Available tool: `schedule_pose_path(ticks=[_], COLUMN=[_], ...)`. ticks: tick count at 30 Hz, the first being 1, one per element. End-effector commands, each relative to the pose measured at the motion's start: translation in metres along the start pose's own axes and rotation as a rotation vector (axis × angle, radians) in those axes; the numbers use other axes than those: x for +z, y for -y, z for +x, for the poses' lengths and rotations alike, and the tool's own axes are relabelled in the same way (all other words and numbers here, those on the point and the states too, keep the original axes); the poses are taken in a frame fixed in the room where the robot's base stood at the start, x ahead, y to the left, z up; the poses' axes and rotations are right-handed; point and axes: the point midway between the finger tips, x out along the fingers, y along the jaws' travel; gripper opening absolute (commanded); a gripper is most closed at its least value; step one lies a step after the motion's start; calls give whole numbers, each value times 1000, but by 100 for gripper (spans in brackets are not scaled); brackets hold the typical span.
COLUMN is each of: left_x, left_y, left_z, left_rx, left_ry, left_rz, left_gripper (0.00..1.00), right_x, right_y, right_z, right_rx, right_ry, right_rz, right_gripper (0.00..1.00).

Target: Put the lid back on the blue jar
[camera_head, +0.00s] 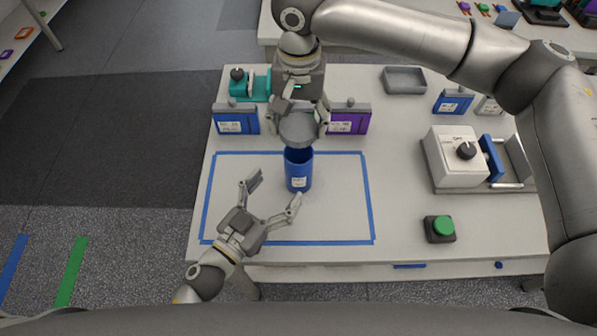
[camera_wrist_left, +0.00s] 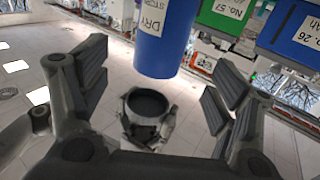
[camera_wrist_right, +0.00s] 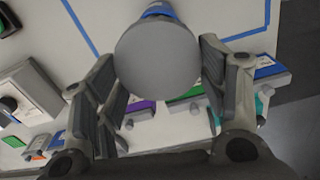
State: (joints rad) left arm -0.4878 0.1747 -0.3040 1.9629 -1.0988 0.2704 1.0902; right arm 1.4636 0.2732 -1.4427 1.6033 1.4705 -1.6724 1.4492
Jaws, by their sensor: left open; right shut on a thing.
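The blue jar (camera_head: 298,174) stands upright inside the blue tape rectangle, its open dark mouth showing. It also shows in the left wrist view (camera_wrist_left: 163,40), and its edge shows behind the lid in the right wrist view (camera_wrist_right: 160,8). The grey round lid (camera_head: 298,128) is held by my right gripper (camera_head: 298,122), just behind the jar's mouth in the head view. The lid (camera_wrist_right: 157,66) sits between the fingers in the right wrist view and hides most of the jar. My left gripper (camera_head: 274,194) is open and empty, its fingers apart near the jar's front left side.
A blue box (camera_head: 236,122) and a purple box (camera_head: 348,122) stand behind the tape rectangle (camera_head: 371,200). A teal device (camera_head: 257,86), a grey tray (camera_head: 404,80), a white knobbed device (camera_head: 455,160) and a green button (camera_head: 442,226) are also on the table. The rectangle's right part is clear.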

Motion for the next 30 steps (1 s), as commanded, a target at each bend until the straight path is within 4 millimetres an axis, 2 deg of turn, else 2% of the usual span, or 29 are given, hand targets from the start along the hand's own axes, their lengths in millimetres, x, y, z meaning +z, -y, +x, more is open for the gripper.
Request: schedule_pose_path(ticks=[3,9,15,21,28,30], left_x=[-1,0,0,0,0,0], left_y=[0,0,0,0,0,0], left_z=[24,59,82,90,90,90], left_rx=[1,0,-1,0,0,0], left_ry=[-4,-2,-1,0,0,0], left_rz=[2,1,1,0,0,0], left_gripper=[83,83,83,83,83,76], right_x=[0,0,0,0,0,0], right_y=[0,0,0,0,0,0], right_z=[0,0,0,0,0,0], right_rx=[0,0,0,0,0,0], right_ry=[0,0,0,0,0,0], right_rz=[0,0,0,0,0,0], right_gripper=[52,52,52,52,52,52])
